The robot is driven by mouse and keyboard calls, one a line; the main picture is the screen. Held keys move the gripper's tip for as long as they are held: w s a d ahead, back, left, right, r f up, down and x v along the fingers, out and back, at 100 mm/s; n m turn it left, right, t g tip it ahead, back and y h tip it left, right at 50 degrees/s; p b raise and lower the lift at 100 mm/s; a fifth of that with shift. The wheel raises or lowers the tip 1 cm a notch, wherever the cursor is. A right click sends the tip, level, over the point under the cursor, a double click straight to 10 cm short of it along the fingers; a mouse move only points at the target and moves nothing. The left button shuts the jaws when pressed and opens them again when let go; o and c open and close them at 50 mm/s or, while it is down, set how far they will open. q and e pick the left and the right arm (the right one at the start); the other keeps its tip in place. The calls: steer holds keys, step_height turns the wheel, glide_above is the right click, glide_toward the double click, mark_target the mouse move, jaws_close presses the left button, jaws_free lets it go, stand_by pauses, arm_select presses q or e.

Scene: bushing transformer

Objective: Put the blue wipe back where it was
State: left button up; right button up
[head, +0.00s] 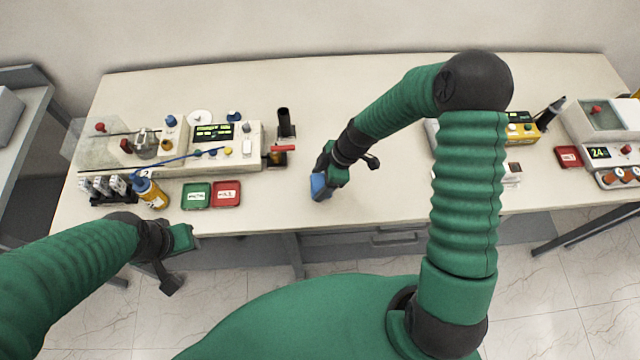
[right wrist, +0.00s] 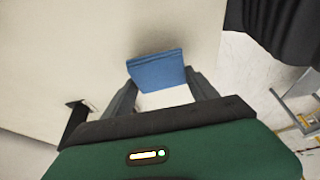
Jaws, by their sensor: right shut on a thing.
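The blue wipe (head: 319,186) is held by my right gripper (head: 325,178) over the front middle part of the table. In the right wrist view the blue wipe (right wrist: 156,70) is a folded flat piece between the two fingertips (right wrist: 160,88), with the pale table top behind it. I cannot tell whether its lower edge touches the table. My left gripper (head: 176,262) is at the lower left, in front of the table's front edge, with nothing seen in it. Its fingers look spread apart.
A green tray (head: 196,196) and a red tray (head: 227,194) lie left of the wipe. Behind them stands a test device (head: 236,150) with a display. A yellow bottle (head: 150,193) stands at left. A yellow box (head: 522,127) is at right. The table (head: 270,215) is clear around the wipe.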

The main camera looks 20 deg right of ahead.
mark_target(323, 185)
steer(key=f, duration=0.2)
steer(key=shift+s+a+f, duration=0.2)
steer(key=shift+s+f, duration=0.1)
steer(key=shift+f, duration=0.05)
steer(key=shift+d+f, duration=0.1)
steer(key=shift+f, duration=0.1)
steer(key=o, duration=1.5)
steer(key=shift+c, duration=0.2)
steer(key=shift+r, duration=0.1)
steer(key=shift+w+d+r, duration=0.1)
steer(key=shift+d+r, duration=0.1)
steer(key=shift+r, duration=0.1)
steer(key=b+v, duration=0.2)
steer(key=v, duration=0.9)
steer(key=s+r+m+t+h, duration=0.1)
steer(key=s+r+m+h, duration=0.3)
steer(key=s+m, duration=0.6)
steer(key=m, duration=0.5)
steer(key=shift+s+d, duration=0.35)
steer(key=shift+s, duration=0.05)
